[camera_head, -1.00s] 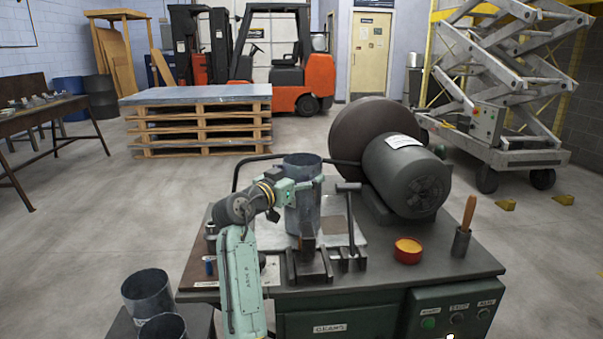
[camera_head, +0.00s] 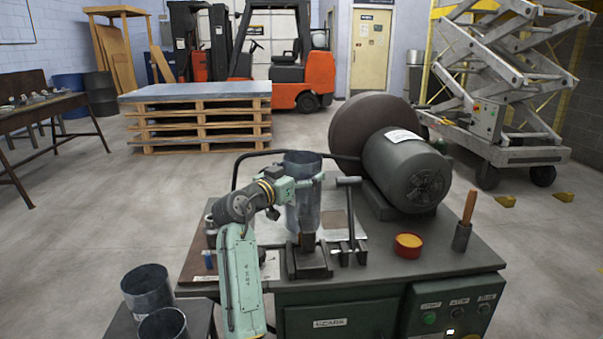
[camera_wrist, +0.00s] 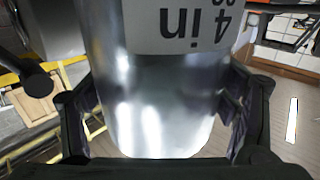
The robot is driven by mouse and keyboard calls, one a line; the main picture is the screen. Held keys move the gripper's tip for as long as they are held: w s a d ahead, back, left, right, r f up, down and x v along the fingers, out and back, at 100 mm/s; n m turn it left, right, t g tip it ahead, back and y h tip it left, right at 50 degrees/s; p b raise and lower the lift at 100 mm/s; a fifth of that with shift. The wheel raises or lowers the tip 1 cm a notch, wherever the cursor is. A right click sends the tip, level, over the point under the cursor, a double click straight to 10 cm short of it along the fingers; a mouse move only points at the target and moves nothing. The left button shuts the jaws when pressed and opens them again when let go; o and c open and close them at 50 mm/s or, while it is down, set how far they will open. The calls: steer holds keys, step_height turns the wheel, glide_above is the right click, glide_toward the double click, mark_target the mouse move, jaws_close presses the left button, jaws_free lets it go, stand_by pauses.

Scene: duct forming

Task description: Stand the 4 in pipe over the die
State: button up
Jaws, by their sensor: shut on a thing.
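The 4 in pipe (camera_head: 303,212) is a grey metal tube, roughly upright above the bench top. In the wrist view the pipe (camera_wrist: 160,95) fills the middle, with its "4 in" label upside down. My gripper (camera_wrist: 158,112) is shut on the pipe, one dark finger on each side. In the head view my gripper (camera_head: 288,188) meets the pipe on its left side, near the upper half. I cannot tell which part is the die, or whether the pipe touches the bench.
A T-handled lever (camera_head: 349,215) stands just right of the pipe. A big motor (camera_head: 405,170) is behind it. Two more pipes (camera_head: 147,288) stand at the lower left.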

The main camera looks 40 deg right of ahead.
steer(key=shift+f, duration=0.15)
steer(key=o, duration=1.8)
steer(key=shift+a, duration=0.1)
steer(key=v, duration=1.1)
steer(key=shift+s+a, duration=0.15)
steer(key=shift+a, duration=0.25)
